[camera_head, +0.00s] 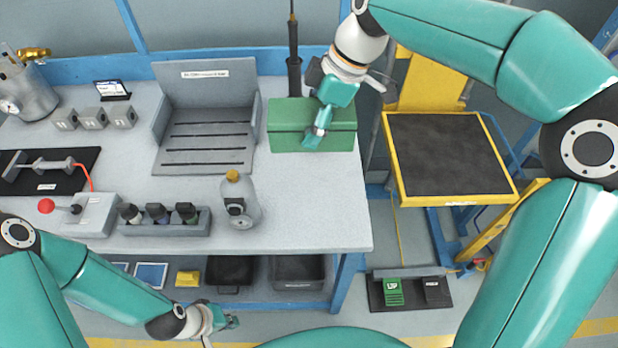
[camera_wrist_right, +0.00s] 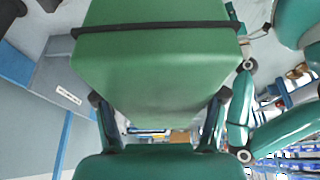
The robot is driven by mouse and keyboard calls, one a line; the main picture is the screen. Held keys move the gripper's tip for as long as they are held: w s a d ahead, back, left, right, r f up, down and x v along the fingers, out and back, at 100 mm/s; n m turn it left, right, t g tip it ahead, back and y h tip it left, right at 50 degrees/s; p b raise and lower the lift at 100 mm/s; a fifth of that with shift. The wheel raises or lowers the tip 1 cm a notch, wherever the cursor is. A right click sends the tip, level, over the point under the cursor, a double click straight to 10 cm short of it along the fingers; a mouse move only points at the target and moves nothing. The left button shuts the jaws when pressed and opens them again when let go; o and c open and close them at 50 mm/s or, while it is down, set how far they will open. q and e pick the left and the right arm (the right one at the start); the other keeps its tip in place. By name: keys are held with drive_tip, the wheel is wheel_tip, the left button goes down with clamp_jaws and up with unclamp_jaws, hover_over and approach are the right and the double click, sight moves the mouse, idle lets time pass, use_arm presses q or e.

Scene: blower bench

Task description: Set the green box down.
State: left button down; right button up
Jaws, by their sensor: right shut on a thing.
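The green box (camera_head: 283,132) shows at the back right corner of the grey bench, right of the grey slotted tray. It looks upright and level. I cannot tell whether its underside touches the bench top. My right gripper (camera_head: 317,137) is shut on the box, over its right half. In the right wrist view the box (camera_wrist_right: 155,70) with a dark strap fills the space between the fingers of my right gripper (camera_wrist_right: 160,115). My left gripper (camera_head: 232,321) is low in front of the bench, away from the box; its fingers are too small to judge.
A grey slotted tray (camera_head: 207,129) stands close left of the box. A grey bottle (camera_head: 240,203) and a rack of small bottles (camera_head: 165,228) are nearer the front. The bench top (camera_head: 315,215) in front of the box is clear. A yellow-framed lift platform (camera_head: 450,155) stands to the right.

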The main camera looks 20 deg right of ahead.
wheel_tip(320, 180, down, 19)
drive_tip(key=shift+d, duration=0.1)
idle(0.5)
drive_tip(key=o, duration=1.8)
drive_tip(key=shift+s+f, duration=0.1)
drive_tip(key=v, duration=1.2)
